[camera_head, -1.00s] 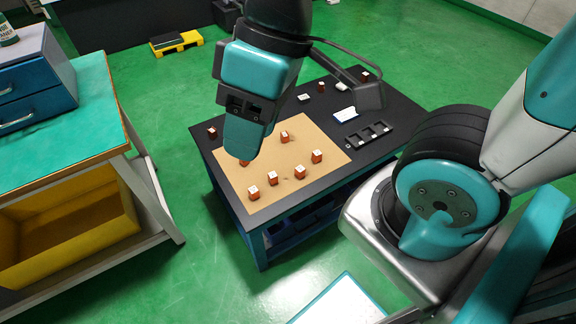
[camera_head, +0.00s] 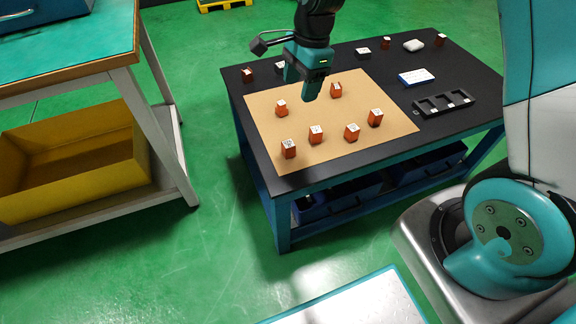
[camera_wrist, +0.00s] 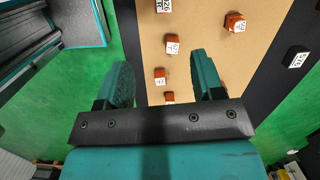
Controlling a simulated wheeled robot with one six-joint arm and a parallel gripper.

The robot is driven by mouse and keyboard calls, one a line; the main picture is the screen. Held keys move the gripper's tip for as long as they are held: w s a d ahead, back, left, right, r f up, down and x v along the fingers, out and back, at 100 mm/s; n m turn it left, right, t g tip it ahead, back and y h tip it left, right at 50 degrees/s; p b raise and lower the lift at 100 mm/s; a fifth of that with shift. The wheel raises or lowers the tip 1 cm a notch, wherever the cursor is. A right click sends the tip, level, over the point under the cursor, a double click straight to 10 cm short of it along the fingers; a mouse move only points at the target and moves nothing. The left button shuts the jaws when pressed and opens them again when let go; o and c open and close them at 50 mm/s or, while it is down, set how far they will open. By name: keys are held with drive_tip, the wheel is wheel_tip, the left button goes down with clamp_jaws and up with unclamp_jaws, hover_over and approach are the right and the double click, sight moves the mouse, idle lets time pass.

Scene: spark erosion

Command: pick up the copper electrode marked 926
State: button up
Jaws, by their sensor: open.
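Several copper electrodes with white marked tops stand on the tan mat (camera_head: 330,155); their marks are too small to read in the head view. In the wrist view, one electrode (camera_wrist: 163,6) at the top edge has a partly cut-off mark that looks like 920 or 926; I cannot tell which. Others there are a middle electrode (camera_wrist: 172,46), a right-hand one (camera_wrist: 235,22) and a lower one (camera_wrist: 159,77) seen between the fingers. My gripper (camera_head: 301,88) is open and empty above the back of the mat, and its spread fingers show in the wrist view (camera_wrist: 162,76).
The dark table (camera_head: 350,56) also holds a black slotted tray (camera_head: 443,104), a blue-and-white card (camera_head: 416,76), a white rounded item (camera_head: 413,45) and an electrode off the mat (camera_head: 248,75). A workbench with a yellow bin (camera_head: 75,170) stands left, with green floor between.

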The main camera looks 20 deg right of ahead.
wheel_tip(320, 180, down, 3)
drive_tip(key=m, duration=0.1)
drive_tip(key=b, duration=0.4)
hover_over(289, 143)
drive_tip(key=d, duration=0.1)
wheel_tip(289, 143, down, 10)
drive_tip(key=shift+d+f, duration=0.15)
drive_tip(key=shift+f, duration=0.05)
drive_tip(key=shift+a+f+b, duration=0.25)
drive_tip(key=shift+f+b, duration=0.05)
drive_tip(key=shift+f, duration=0.75)
drive_tip(key=shift+a+f+b, duration=0.25)
drive_tip(key=shift+f+b, duration=0.1)
drive_tip(key=shift+f, duration=0.65)
drive_tip(key=shift+a+f+b, duration=0.25)
drive_tip(key=shift+f+b, duration=0.05)
drive_tip(key=shift+f, duration=0.75)
drive_tip(key=shift+r, duration=0.1)
drive_tip(key=c, duration=1.1)
clamp_jaws()
drive_tip(key=shift+r, duration=0.15)
